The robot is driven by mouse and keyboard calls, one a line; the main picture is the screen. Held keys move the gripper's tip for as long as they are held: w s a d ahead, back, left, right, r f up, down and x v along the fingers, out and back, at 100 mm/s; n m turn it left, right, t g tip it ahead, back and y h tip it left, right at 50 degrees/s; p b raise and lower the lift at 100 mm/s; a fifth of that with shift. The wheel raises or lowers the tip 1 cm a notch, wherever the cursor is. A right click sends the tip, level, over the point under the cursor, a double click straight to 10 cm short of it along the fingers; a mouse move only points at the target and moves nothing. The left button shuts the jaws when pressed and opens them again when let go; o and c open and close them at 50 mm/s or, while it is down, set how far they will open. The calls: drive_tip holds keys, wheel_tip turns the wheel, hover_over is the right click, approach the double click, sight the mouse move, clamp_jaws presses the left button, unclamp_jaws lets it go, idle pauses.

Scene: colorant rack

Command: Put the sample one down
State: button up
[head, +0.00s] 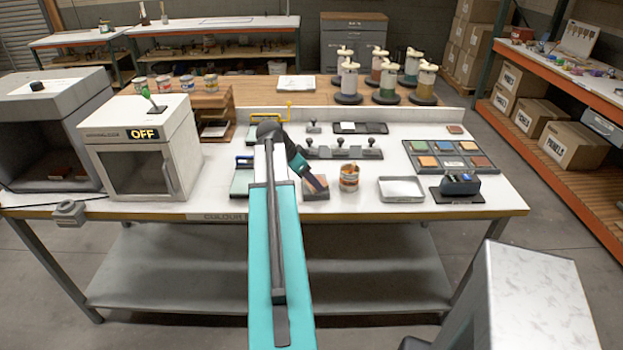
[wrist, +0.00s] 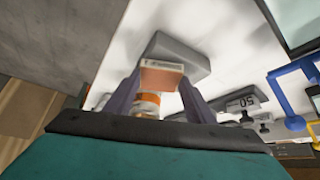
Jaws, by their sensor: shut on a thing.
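My gripper (wrist: 158,100) is shut on a small terracotta sample (wrist: 162,79) with a pale marked strip along one edge. The sample sits between the fingertips in the wrist view. A grey slab (wrist: 182,55) shows directly behind it; whether they touch I cannot tell. In the head view my gripper (head: 319,184) points down at the front middle of the bench, over a tan-and-grey block (head: 314,193). The fingers partly cover it, and the held sample is hard to separate from it there.
An open paint tin (head: 349,178) stands close right of my gripper. Further right are a shallow metal tray (head: 401,190), a dark device (head: 460,184) and a colour-tile board (head: 450,158). A grey bar with knobs (head: 343,153) lies behind. A booth (head: 140,150) reading OFF stands left.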

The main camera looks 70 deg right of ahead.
drive_tip(key=shift+f, duration=0.35)
drive_tip(key=o, duration=1)
drive_tip(key=shift+r, duration=0.1)
drive_tip(key=shift+r, duration=0.2)
drive_tip(key=shift+b+v, duration=1.35)
drive_tip(key=shift+v, duration=4.6)
